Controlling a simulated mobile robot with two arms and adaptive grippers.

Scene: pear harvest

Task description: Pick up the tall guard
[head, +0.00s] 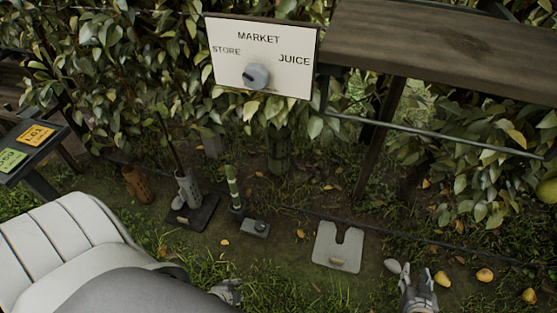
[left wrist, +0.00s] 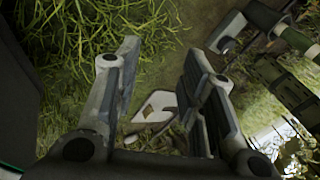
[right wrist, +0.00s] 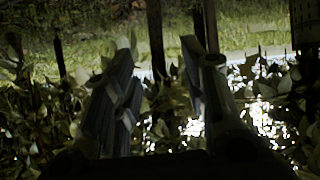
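Two guard-like sleeves stand at the left in the head view. One is a brown perforated sleeve (head: 138,185). The other is a grey sleeve (head: 189,187) around a thin stem on a dark base plate. Which one is the tall guard I cannot tell for sure. My left gripper (head: 228,290) is low at the bottom of the head view, apart from both; its wrist view shows the fingers (left wrist: 155,85) spread and empty. My right gripper (head: 418,288) is at the lower right, far from the sleeves; its fingers (right wrist: 160,70) are apart with nothing between them.
A green-banded post (head: 233,187) and a small grey block (head: 255,228) stand right of the sleeves. A pale notched plate (head: 338,250) lies on the ground. A MARKET sign with a knob (head: 258,55) and a wooden shelf (head: 440,45) are above.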

